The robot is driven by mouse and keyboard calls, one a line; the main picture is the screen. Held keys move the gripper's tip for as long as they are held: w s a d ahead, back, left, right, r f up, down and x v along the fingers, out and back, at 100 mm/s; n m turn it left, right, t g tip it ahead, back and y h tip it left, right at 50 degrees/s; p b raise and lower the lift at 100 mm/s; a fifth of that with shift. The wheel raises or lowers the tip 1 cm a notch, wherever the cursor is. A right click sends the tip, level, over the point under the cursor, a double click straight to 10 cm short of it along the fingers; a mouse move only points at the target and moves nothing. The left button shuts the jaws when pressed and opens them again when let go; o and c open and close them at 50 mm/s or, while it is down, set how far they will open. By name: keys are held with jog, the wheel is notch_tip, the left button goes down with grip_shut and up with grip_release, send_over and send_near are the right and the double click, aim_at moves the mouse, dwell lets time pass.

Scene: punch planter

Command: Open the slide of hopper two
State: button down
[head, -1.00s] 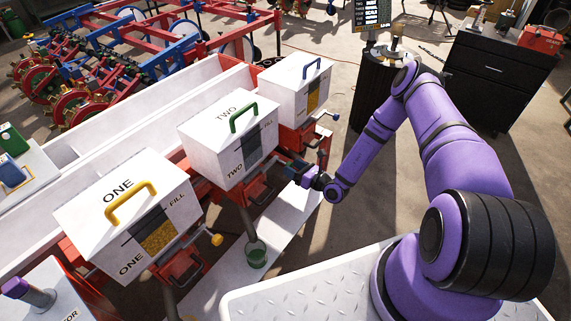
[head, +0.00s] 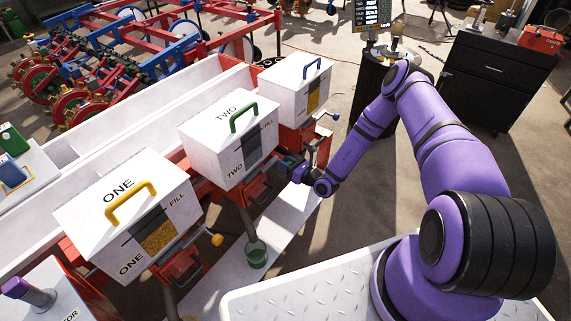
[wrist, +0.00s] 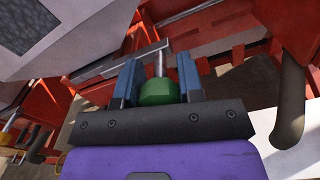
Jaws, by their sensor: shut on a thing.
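Hopper two (head: 215,147) is a white box with a green handle and the word TWO, in the middle of the row in the head view. Its slide has a metal rod (wrist: 160,63) ending in a green knob (wrist: 158,92), seen in the wrist view. My gripper (wrist: 158,70) is shut on the green knob, with one blue finger on each side. In the head view my gripper (head: 283,164) is at the lower right side of hopper two and covers the knob. How far the slide stands out cannot be told.
Hopper one (head: 125,217) with a yellow handle stands at the near left. A third hopper (head: 297,87) with a blue handle stands behind. A yellow knob (head: 217,240) sticks out below hopper one.

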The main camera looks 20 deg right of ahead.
jog(key=shift+v, duration=2.7)
jog(key=shift+f, duration=0.1)
jog(key=c, duration=0.8)
grip_release()
jog(key=shift+o, duration=0.2)
jog(key=shift+s+d, duration=0.1)
jog(key=shift+s, duration=0.05)
jog(key=v, duration=1)
jog(key=shift+s+d, duration=0.2)
jog(key=shift+s, duration=0.05)
